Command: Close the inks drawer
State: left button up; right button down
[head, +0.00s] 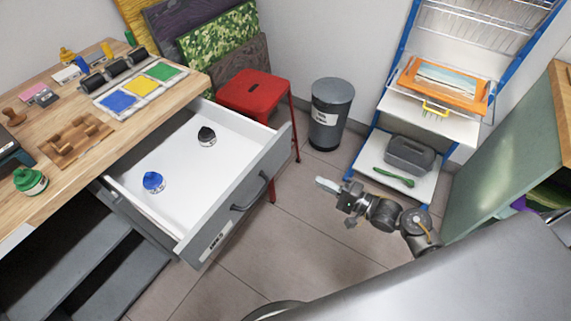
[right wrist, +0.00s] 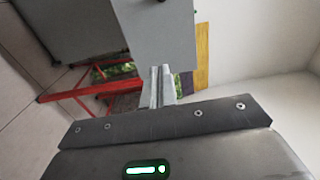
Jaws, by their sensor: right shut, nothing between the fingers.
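The inks drawer (head: 258,176) is pulled far out from under the wooden workbench. It has a grey front, a dark bar handle (head: 250,192) and a small label. A blue-topped ink jar (head: 153,182) and a black-topped ink jar (head: 207,137) stand inside on its white floor. My right gripper (head: 324,185) is shut and empty, to the right of the drawer front and apart from it in the head view. In the right wrist view its fingers (right wrist: 161,86) are together, beside a grey panel (right wrist: 160,35) that looks like the drawer. My left gripper is not in view.
A red stool (head: 254,92) stands behind the drawer. A grey bin (head: 330,105) and a blue-framed rack (head: 385,75) stand farther back. The workbench top (head: 80,125) holds several printing items. Floor is clear between the drawer front and my right gripper.

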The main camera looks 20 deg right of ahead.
aim_at(276, 160)
jog(key=x, duration=1.4)
jog(key=shift+p, duration=0.3)
